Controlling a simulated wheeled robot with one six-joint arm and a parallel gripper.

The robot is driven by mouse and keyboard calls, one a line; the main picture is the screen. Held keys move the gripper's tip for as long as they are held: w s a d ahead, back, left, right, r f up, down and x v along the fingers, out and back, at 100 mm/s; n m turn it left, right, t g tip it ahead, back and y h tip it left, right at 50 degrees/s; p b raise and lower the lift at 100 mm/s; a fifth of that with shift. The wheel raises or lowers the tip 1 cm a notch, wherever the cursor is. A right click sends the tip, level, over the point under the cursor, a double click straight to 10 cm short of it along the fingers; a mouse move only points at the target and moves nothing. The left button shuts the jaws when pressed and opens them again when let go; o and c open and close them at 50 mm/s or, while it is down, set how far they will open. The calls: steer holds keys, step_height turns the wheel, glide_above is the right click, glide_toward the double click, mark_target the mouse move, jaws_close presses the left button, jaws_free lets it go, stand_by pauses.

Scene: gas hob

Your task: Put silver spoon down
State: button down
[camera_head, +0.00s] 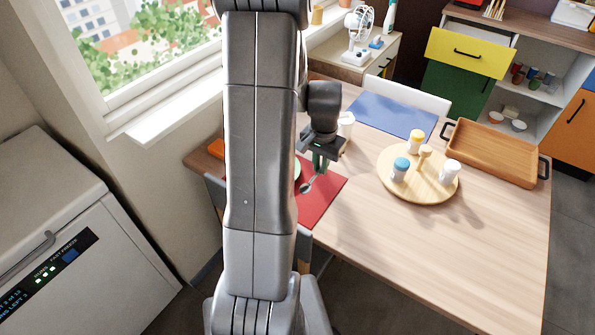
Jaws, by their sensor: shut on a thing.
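My gripper (319,168) hangs over the left part of the wooden table (360,250), above a red placemat (326,196). It is shut on a silver spoon (306,187), which sticks out below the fingers towards the lower left. The spoon appears over the red placemat. I cannot tell whether it touches the mat. My arm hides the left part of the mat and most of a pale plate (297,169) beside the spoon.
A white cup (346,121) stands just behind my gripper. A round wooden tray (415,195) with several jars is to the right. A blue placemat (397,114) and a brown tray (492,148) lie farther back. The table's front right is clear.

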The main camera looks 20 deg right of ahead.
mark_target(318, 192)
step_height(318, 192, down, 8)
steer(key=shift+f, duration=0.15)
stand_by(0.3)
steer(key=shift+f, duration=0.1)
steer(key=shift+f, duration=0.15)
steer(key=c, duration=1.5)
jaws_free()
steer(key=shift+o, duration=0.2)
step_height(318, 192, up, 13)
steer(key=shift+s+f, duration=0.1)
steer(key=shift+f, duration=0.1)
